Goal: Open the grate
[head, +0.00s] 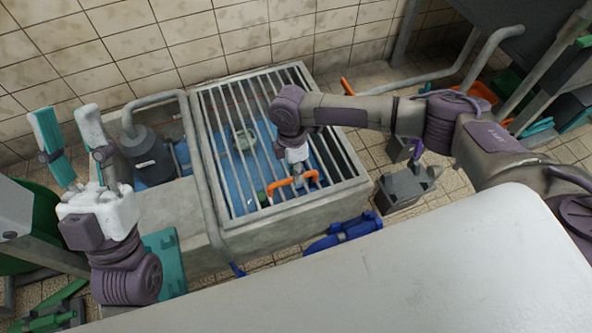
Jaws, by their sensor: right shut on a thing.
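The grate (212,110) is a grey metal frame with parallel bars. It lies over a concrete basin with a blue inside, and looks flat on its rim. An orange handle (308,177) is at the grate's front part. My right gripper (297,182) reaches down over the grate from the right and is shut on the orange handle; its fingertips are small and partly hidden by the wrist. My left gripper (64,112) is at the left, fingers pointing up, open and empty, away from the grate.
A dark pump (152,158) with a grey pipe stands left of the basin. A tiled wall (150,45) is behind. A blue object (342,232) lies in front, and a grey block-like item (405,187) stands to the right. Tiled floor shows between them.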

